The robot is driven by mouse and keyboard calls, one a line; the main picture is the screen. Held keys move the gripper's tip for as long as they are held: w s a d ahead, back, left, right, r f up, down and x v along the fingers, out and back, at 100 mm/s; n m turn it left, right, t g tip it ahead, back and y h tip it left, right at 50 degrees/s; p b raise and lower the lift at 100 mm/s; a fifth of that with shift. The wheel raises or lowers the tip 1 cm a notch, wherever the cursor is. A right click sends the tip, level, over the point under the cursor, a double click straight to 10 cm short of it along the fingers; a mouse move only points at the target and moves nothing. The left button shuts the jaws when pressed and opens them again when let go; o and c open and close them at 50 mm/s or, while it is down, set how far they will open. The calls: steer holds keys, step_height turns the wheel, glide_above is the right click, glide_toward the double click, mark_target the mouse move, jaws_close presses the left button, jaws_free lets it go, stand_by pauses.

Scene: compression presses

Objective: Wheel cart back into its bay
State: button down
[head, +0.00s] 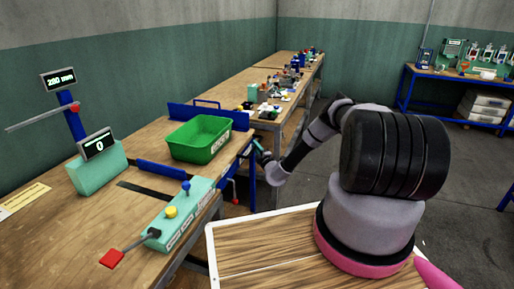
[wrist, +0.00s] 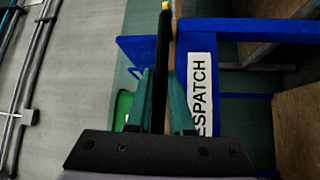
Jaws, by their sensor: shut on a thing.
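The cart shows a blue frame (head: 248,172) at the bench's right edge in the head view. In the wrist view, its blue frame (wrist: 228,100) carries a white label reading "ESPATCH", partly cut off. My gripper (head: 263,155) reaches down to the cart's near side. In the wrist view, my gripper (wrist: 163,85) has its teal fingers closed on either side of a dark upright bar (wrist: 164,45) with a yellow tip, which looks like the cart's handle. The cart's wheels and its bay are mostly hidden.
A green bin (head: 200,138) stands by a blue panel (head: 207,115). A press unit (head: 98,170) and a teal control box (head: 180,215) sit on the left bench (head: 60,230). A cluttered bench (head: 262,85) runs behind. Grey floor (head: 320,180) is open to the right.

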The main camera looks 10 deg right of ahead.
steer(key=shift+a, duration=0.25)
steer(key=c, duration=0.8)
jaws_free()
steer(key=shift+w, duration=0.1)
steer(key=shift+s+d, duration=0.1)
steer(key=shift+s, duration=0.1)
steer(key=v, duration=1)
steer(key=shift+s, duration=0.2)
